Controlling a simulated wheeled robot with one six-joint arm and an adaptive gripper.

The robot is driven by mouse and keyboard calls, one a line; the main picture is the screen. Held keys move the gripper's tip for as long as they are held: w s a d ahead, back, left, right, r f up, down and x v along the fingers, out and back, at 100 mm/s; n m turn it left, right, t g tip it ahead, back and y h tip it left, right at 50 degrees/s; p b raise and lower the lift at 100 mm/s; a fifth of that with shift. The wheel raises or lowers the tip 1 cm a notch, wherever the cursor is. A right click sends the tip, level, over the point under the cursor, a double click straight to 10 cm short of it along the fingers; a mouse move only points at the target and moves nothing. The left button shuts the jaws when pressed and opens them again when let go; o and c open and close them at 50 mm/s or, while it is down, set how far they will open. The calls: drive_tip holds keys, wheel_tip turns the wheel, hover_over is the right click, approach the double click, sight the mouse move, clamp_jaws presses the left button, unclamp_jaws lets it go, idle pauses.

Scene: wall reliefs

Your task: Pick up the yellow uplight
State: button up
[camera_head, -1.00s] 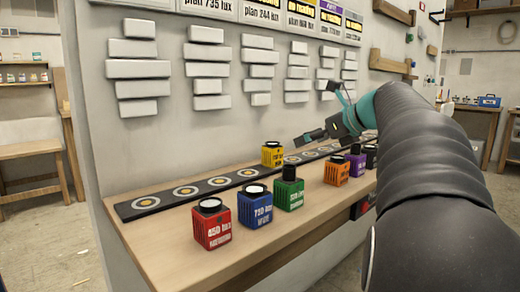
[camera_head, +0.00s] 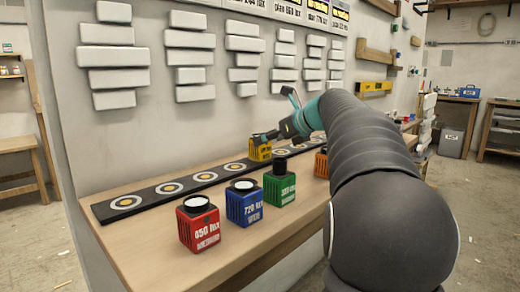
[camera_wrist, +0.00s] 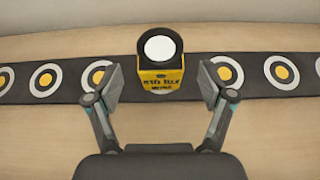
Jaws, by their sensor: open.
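The yellow uplight (camera_head: 260,150) is a small yellow box with a black-rimmed top. It stands on the black strip with ring targets against the wall. In the wrist view the yellow uplight (camera_wrist: 160,62) shows a round white lens on top and dark lettering on its front. My gripper (camera_wrist: 163,82) is open, with one finger on each side of the uplight's front. A gap shows on both sides. In the head view my gripper (camera_head: 270,136) is beside the yellow uplight and partly overlaps it.
Red (camera_head: 198,224), blue (camera_head: 244,203) and green (camera_head: 279,184) uplights stand in front of the strip (camera_head: 153,194). An orange one (camera_head: 321,162) is partly hidden by my arm. White relief blocks (camera_head: 113,57) cover the wall behind. Bare tabletop (camera_wrist: 50,128) surrounds the strip.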

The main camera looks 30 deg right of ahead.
drive_tip(key=x, duration=0.5)
drive_tip(key=shift+s+f, duration=0.15)
drive_tip(key=shift+d, duration=0.1)
drive_tip(key=c, duration=1.3)
